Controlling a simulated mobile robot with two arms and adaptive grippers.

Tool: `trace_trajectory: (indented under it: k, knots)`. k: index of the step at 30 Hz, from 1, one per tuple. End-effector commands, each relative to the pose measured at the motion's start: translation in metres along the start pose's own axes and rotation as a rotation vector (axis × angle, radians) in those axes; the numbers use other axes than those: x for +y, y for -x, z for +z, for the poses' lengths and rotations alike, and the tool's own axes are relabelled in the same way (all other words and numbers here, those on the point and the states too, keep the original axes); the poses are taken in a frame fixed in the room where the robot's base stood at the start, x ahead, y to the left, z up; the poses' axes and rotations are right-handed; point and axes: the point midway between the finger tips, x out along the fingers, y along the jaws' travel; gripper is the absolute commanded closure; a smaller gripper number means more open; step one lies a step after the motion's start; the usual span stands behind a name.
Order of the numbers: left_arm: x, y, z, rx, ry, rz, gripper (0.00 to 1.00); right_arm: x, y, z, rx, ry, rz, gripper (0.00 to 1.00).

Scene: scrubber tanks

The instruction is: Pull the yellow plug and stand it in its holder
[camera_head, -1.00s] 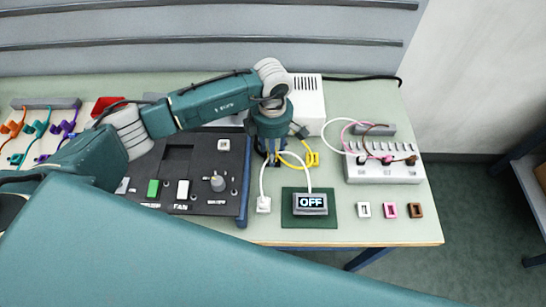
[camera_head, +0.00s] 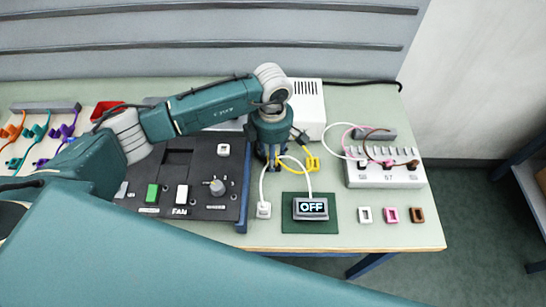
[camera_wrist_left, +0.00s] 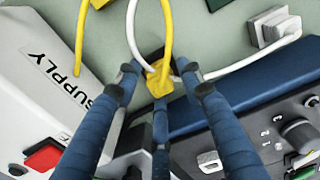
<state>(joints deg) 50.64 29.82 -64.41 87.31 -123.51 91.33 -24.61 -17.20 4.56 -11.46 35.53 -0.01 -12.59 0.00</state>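The yellow plug (camera_wrist_left: 159,80) is in the left wrist view, with its yellow cable looping up from it. My left gripper (camera_wrist_left: 160,88) has its blue fingers spread around the plug, with visible gaps at the sides; I cannot see a firm grip. In the head view the left gripper (camera_head: 271,162) points down beside the front panel's right edge and hides the plug. A yellow holder-like block (camera_head: 313,163) stands just right of it, with yellow cable (camera_head: 296,163) nearby. My right gripper is not in view.
The white supply box (camera_head: 308,105) stands behind the gripper. A display reading OFF (camera_head: 311,208) and a white plug (camera_head: 264,210) are in front. A white socket block (camera_head: 385,175) and small white, pink and brown holders (camera_head: 390,215) are to the right. A black control panel (camera_head: 205,190) lies left.

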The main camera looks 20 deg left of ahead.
Motion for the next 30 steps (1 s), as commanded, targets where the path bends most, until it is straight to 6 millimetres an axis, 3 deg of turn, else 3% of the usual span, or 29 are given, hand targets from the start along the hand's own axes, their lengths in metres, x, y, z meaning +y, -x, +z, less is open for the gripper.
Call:
trace_trajectory:
  k: [27, 28, 30]
  knots:
    - [0.0002, 0.0, -0.0004, 0.001, 0.0, 0.0, 0.62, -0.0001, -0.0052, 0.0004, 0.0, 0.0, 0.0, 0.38]
    - [0.0002, 0.0, -0.0004, 0.001, 0.0, 0.0, 0.64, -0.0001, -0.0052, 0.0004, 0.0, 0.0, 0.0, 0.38]
    - [0.0003, 0.0001, -0.0004, 0.001, 0.0, 0.0, 0.78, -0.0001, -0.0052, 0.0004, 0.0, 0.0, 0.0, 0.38]
